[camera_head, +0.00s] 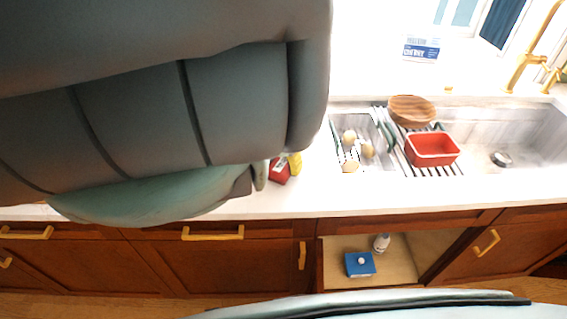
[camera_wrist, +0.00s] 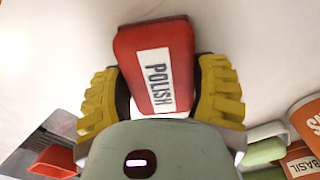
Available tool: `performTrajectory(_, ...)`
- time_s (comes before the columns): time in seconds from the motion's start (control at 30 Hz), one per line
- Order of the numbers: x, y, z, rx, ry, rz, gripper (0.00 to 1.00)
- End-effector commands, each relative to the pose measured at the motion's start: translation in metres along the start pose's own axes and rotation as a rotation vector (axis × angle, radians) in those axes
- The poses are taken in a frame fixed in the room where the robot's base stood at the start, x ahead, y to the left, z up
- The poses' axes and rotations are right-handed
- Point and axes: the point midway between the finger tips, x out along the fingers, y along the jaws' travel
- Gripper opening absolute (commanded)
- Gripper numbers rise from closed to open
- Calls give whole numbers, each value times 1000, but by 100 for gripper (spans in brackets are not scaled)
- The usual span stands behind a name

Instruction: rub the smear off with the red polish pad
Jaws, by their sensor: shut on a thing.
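The red polish pad (camera_wrist: 180,38) has a white label reading POLISH. It sits between the yellow fingers of my gripper (camera_wrist: 162,72), which is shut on it. In the wrist view a plain white surface lies beyond the pad; I cannot tell whether the pad touches it. In the head view the red pad (camera_head: 280,171) and a yellow finger of my gripper (camera_head: 294,164) show over the white counter, just past my arm. The smear cannot be made out in either view; my arm hides much of the counter's left part.
A rack with a red basin (camera_head: 432,149) and wooden bowl (camera_head: 411,110) lies over the sink (camera_head: 520,160). A blue box (camera_head: 360,264) and white bottle (camera_head: 381,243) stand in the open cabinet below. An orange container (camera_wrist: 306,122) and basil-labelled item (camera_wrist: 302,166) are at wrist-view right.

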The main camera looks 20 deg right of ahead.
Motion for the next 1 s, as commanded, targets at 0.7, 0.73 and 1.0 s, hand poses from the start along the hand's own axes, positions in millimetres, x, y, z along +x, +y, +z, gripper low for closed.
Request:
performTrajectory(0.7,-61,1,-1,2,2,0,26)
performTrajectory(0.73,-62,1,-1,2,2,0,26)
performTrajectory(1.0,-60,1,-1,2,2,0,26)
